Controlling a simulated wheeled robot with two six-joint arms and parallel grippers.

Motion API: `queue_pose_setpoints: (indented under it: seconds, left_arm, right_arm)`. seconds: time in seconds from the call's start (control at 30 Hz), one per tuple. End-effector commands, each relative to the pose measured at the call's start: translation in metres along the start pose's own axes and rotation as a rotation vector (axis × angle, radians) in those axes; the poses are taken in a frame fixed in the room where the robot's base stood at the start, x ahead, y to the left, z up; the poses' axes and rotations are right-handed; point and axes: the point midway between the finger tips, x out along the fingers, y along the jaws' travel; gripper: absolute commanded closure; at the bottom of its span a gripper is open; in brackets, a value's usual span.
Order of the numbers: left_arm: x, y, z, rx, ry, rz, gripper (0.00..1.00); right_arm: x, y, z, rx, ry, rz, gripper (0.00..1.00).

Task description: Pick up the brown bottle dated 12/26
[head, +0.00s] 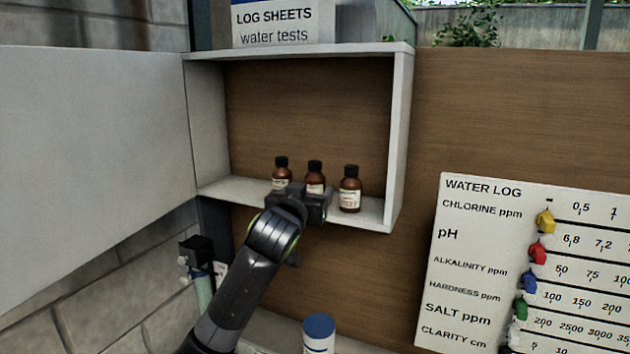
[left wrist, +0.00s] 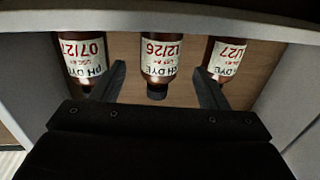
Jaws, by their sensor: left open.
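Three brown bottles with black caps and pale labels stand in a row on the shelf. The middle bottle (head: 315,178) reads 12/26 in red in the left wrist view (left wrist: 162,58), where the bottles appear caps down. Its neighbours are the left bottle (head: 281,173) and the right bottle (head: 350,190). In the wrist view, one neighbour (left wrist: 84,55) reads 07/27 and the other (left wrist: 226,58) ends in /27. My left gripper (head: 310,192) is open in front of the middle bottle. Its fingers (left wrist: 160,78) point into the gaps either side of that bottle, without gripping it. My right gripper is not in view.
A log sheets box (head: 275,22) sits on top. A water log board (head: 480,270) is at right.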

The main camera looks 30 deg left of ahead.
Motion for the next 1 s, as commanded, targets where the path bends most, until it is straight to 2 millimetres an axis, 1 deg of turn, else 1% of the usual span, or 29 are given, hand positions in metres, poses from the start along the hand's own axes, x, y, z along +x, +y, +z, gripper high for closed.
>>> queue_pose_setpoints:
  seconds: [0.17,0.3,0.4,0.5,0.6,0.87,0.9,1.0]
  left_arm:
    - [0.008,0.000,-0.003,0.000,-0.002,0.000,0.32]
    - [0.024,0.001,-0.005,-0.001,-0.005,0.000,0.32]
    - [0.036,0.001,-0.005,0.000,-0.004,-0.001,0.32]
    - [0.046,0.001,-0.004,-0.001,-0.002,0.000,0.32]
    - [0.052,0.001,-0.002,-0.001,-0.002,0.000,0.32]
    - [0.054,0.001,-0.001,0.000,0.000,0.001,0.32]
    - [0.054,0.001,-0.001,0.000,0.000,0.001,0.33]
    - [0.054,0.001,-0.001,0.000,0.000,0.000,0.47]
  right_arm:
    - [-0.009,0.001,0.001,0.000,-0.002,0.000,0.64]
    - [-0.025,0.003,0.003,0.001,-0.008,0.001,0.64]
    - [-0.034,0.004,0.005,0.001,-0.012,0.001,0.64]
    - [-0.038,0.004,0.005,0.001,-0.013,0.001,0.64]
    - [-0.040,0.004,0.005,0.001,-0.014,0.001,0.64]
    - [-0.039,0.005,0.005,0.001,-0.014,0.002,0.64]
    - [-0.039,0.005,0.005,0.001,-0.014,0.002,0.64]
    - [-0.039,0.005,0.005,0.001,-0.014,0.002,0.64]
